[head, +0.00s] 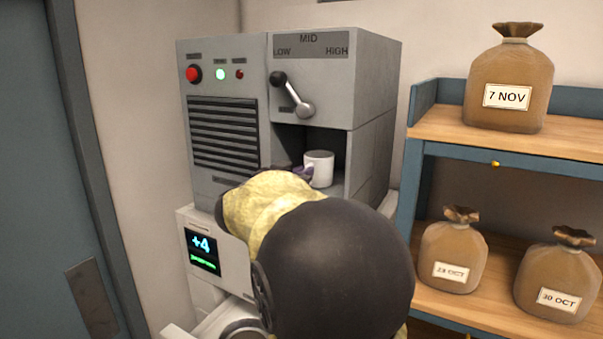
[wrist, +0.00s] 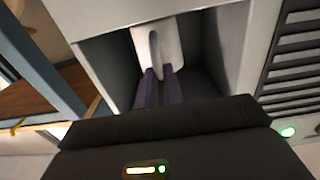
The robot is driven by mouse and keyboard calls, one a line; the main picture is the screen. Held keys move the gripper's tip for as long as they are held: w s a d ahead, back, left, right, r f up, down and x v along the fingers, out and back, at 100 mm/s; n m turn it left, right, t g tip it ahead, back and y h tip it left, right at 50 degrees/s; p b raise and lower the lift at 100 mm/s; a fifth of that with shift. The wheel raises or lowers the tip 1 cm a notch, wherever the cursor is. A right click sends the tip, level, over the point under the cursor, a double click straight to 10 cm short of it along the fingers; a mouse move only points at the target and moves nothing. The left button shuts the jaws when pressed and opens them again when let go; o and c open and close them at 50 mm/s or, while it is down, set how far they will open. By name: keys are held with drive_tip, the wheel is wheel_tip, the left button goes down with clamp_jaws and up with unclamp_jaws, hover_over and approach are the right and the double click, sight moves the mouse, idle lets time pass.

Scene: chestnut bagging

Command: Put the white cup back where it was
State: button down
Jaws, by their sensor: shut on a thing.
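The white cup (head: 319,168) is upright in the dark recess of the grey machine (head: 375,110), below the lever. In the wrist view the cup (wrist: 172,40) shows at the far end of my gripper, with its handle towards me. My gripper (wrist: 160,82) reaches into the recess, and its two purple fingers are shut on the cup at the handle. In the head view my gripper (head: 303,171) is at the cup's left side, mostly hidden behind my arm. I cannot tell whether the cup's base touches the recess floor.
The machine has a lever (head: 295,98) under LOW, MID and HIGH, a red button (head: 194,73) and a display (head: 202,251) reading +4. A shelf (head: 455,131) at the right holds dated sacks (head: 512,78). Recess walls stand close around my gripper.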

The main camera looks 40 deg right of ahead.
drive_tip(key=shift+f, duration=0.15)
drive_tip(key=c, duration=1.5)
unclamp_jaws()
drive_tip(key=shift+w+a, duration=0.1)
drive_tip(key=b+v, duration=0.2)
drive_tip(key=v, duration=0.4)
drive_tip(key=b+v, duration=0.2)
drive_tip(key=v, duration=0.4)
drive_tip(key=shift+r, duration=0.2)
